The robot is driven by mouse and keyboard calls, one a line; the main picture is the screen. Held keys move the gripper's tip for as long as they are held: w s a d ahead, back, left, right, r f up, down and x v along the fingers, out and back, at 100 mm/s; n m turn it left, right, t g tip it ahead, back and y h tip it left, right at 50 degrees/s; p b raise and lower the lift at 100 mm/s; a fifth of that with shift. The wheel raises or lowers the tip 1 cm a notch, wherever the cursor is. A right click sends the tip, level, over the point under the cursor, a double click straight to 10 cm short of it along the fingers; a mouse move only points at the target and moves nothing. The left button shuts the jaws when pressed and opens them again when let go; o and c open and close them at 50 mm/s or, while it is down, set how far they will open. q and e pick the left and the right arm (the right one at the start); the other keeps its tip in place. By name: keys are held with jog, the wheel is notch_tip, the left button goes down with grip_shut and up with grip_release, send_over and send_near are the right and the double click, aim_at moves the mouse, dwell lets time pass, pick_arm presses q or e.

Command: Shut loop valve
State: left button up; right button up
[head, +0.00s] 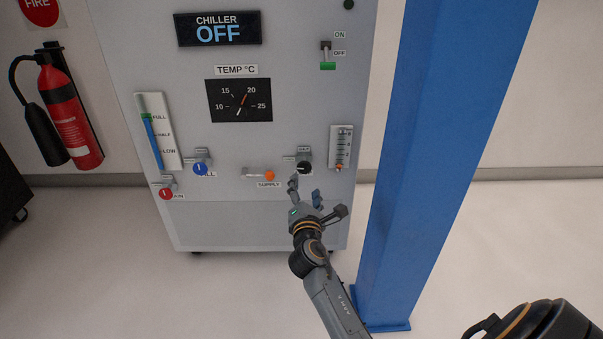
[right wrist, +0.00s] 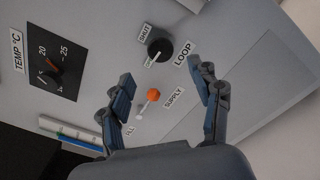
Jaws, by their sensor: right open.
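The loop valve is a black round knob (right wrist: 160,48) on the grey chiller panel, beside the LOOP label. A SHUT label lies on one side of it, and another small label is partly covered by the knob's edge. The same knob (head: 304,167) shows in the head view, low on the panel. My right gripper (head: 306,187) is open and empty, just below and in front of the knob. In the right wrist view its two fingers (right wrist: 165,79) are spread wide, with the knob beyond the tips and not touched. My left gripper is not in view.
A blue post (head: 440,130) stands close on the right. Blue (head: 200,168) and red (head: 166,193) knobs are farther left. The chiller sign reads OFF.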

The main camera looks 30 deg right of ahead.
aim_at(304, 169)
jog(key=b+x, duration=0.2)
jog(key=x, duration=0.7)
jog(key=shift+w+d+b, duration=0.1)
jog(key=shift+w+b, duration=0.25)
jog(key=shift+b, duration=0.05)
jog(key=shift+c, duration=0.4)
jog(key=c, duration=1.1)
